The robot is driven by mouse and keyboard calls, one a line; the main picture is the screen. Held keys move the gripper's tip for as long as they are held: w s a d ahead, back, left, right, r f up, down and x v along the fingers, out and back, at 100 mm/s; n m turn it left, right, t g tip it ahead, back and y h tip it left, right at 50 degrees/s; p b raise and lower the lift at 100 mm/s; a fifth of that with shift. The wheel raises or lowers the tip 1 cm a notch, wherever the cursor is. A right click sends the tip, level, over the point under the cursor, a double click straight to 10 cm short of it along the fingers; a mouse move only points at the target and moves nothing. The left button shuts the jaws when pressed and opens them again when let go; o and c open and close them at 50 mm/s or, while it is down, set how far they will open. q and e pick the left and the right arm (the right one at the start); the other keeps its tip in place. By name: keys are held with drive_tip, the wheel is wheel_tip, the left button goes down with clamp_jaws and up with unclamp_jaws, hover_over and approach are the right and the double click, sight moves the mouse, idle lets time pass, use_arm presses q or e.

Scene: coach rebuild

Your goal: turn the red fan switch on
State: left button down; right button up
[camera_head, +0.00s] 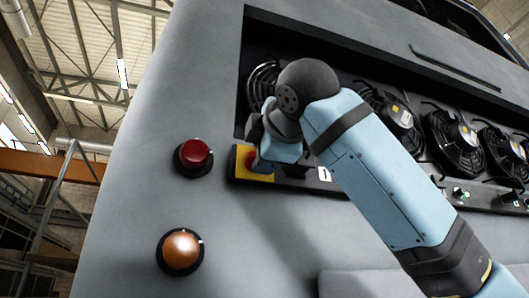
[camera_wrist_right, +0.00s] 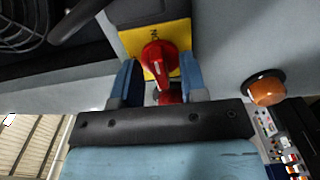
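The red fan switch (camera_wrist_right: 156,58) is a rotary knob on a yellow plate (camera_wrist_right: 126,40), seen in the right wrist view, with partly readable lettering at its top. In the head view the yellow plate (camera_head: 241,166) sits at the left end of a dark panel strip, and the gripper hides most of the knob. My right gripper (camera_wrist_right: 157,78) is open, with one blue finger on each side of the knob and a small gap visible on both sides. It also shows in the head view (camera_head: 270,155), in front of the plate. My left gripper is in neither view.
A red round button (camera_head: 194,156) and an orange round lamp (camera_head: 181,251) stick out of the grey body panel left of and below the plate. Several black fans (camera_head: 455,140) line the recess above the strip. The recess edge is close to my right gripper.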

drive_tip(key=b+v, duration=0.4)
drive_tip(key=v, duration=1)
drive_tip(key=shift+w, duration=0.1)
